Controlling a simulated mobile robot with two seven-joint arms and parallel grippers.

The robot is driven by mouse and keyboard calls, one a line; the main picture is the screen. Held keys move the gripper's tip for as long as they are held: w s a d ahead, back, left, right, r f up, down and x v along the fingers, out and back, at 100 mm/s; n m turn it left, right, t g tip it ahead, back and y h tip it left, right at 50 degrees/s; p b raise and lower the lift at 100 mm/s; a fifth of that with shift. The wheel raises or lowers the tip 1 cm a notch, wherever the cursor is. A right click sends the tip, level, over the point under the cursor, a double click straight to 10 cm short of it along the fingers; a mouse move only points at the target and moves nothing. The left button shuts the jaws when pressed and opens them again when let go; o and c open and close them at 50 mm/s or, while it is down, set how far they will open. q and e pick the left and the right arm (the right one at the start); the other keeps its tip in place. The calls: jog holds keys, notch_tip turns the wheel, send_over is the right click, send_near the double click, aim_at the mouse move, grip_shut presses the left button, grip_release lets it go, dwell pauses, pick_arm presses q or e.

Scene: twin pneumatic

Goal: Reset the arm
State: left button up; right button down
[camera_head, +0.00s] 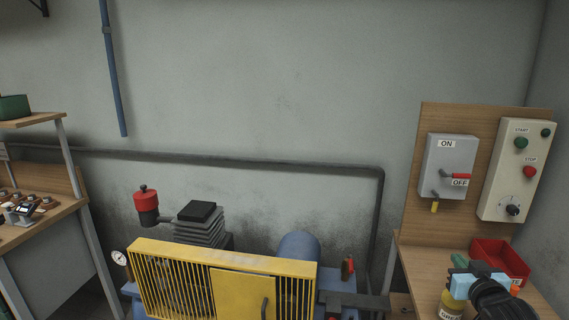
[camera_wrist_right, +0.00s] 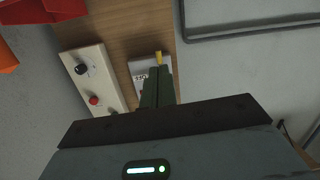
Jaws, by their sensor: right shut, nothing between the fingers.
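My right arm comes in at the lower right of the head view. Its gripper (camera_head: 458,260) is small there, in front of the wooden bench and below the switch panel. In the right wrist view the green fingers (camera_wrist_right: 157,88) are together with nothing between them. They overlap part of the grey ON/OFF switch box (camera_wrist_right: 136,68), and I see no contact. In the head view that switch box (camera_head: 449,165) has its red handle (camera_head: 461,176) beside the OFF label. My left gripper is not in view.
A START/STOP control box (camera_head: 517,170) hangs right of the switch. A red bin (camera_head: 505,260) and a yellow labelled bottle (camera_head: 451,304) are close to my right gripper. A yellow-guarded compressor (camera_head: 225,280) stands at centre.

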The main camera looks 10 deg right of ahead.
jog(key=s+a+f+n+g+y, duration=0.1)
jog(key=s+a+f+g, duration=0.2)
jog(key=s+a+f, duration=0.5)
jog(key=s+a+f+n+g+y, duration=0.1)
jog(key=s+a+f+g, duration=0.35)
jog(key=s+f, duration=0.55)
jog(key=s+a+f+n+g+y, duration=0.15)
jog(key=s+a, duration=0.25)
jog(key=s, duration=0.4)
jog(key=s+a+f+g, duration=0.2)
jog(key=s+a+g, duration=0.15)
jog(key=s, duration=0.45)
jog(key=s+a+f+n+g+y, duration=0.1)
jog(key=s+a+f+g, duration=0.1)
jog(key=s+a, duration=0.5)
jog(key=w+f+t+y, duration=0.1)
jog(key=w+f+t, duration=0.3)
jog(key=f+t, duration=0.3)
jog(key=shift+w+a+f+y, duration=0.3)
jog(key=shift+w+f+y, duration=0.05)
jog(key=shift+f, duration=0.9)
jog(key=shift+t, duration=0.25)
